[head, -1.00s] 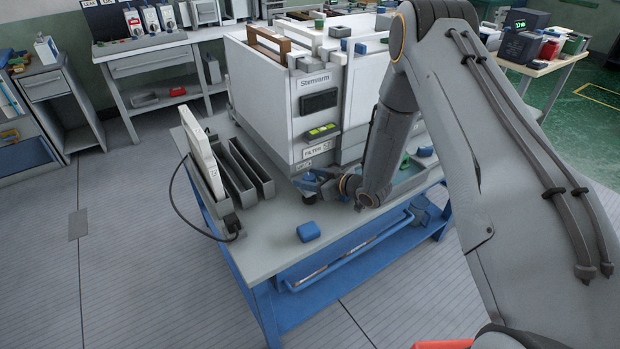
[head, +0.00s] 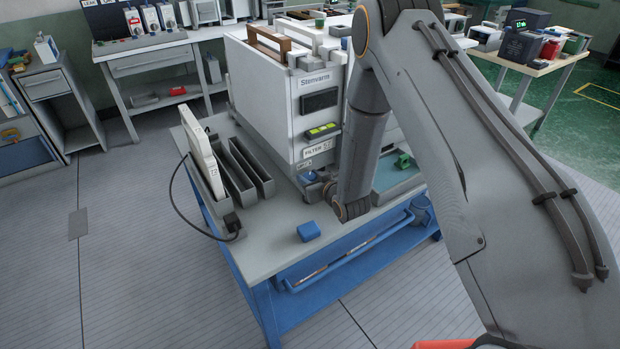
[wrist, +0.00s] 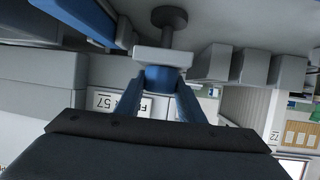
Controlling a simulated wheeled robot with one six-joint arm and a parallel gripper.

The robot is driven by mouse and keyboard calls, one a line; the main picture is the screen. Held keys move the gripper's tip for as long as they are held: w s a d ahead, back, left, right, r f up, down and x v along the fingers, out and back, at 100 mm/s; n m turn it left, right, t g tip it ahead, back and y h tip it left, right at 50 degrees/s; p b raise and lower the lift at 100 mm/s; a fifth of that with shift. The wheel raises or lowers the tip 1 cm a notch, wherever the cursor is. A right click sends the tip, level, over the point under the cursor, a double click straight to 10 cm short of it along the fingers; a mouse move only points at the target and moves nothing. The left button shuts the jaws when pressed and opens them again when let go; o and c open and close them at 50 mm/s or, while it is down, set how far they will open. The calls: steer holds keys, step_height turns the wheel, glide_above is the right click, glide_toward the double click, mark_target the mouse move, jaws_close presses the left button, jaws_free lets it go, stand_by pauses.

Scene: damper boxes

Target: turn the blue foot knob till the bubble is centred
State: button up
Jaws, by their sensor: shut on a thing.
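The white Stenvarm box (head: 285,115) stands on the bench with a yellow-green level vial (head: 322,130) on its front. The bubble is too small to place within the vial. In the wrist view, the blue foot knob (wrist: 160,77) sits under a pale block, with a grey stem and round foot beyond. My gripper (wrist: 160,88) has its two blue fingers on either side of the knob and is shut on it. In the head view, my gripper (head: 319,188) is at the lower front corner of the box, partly hidden by my arm.
A blue block (head: 309,231) lies on the bench's front part. A grey slotted rack (head: 247,170) with a white panel (head: 203,162) stands left of the box, and a black cable loops off the bench edge. A green item (head: 403,161) lies at the right.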

steer(key=m+h, duration=0.2)
steer(key=m+t+h+b, duration=0.1)
steer(key=m+h, duration=0.1)
steer(key=shift+a+t+h, duration=0.15)
steer(key=shift+t+h, duration=0.15)
steer(key=shift+m+h+b, duration=0.45)
steer(key=shift+m+h, duration=1.05)
steer(key=shift+h, duration=0.1)
steer(key=shift+r, duration=0.1)
steer(key=o, duration=1)
steer(key=shift+o, duration=0.2)
steer(key=d+b+v, duration=0.1)
steer(key=v, duration=0.6)
steer(key=shift+s+a+r+b, duration=0.15)
steer(key=shift+s+a+b, duration=0.05)
steer(key=shift+a+b, duration=0.2)
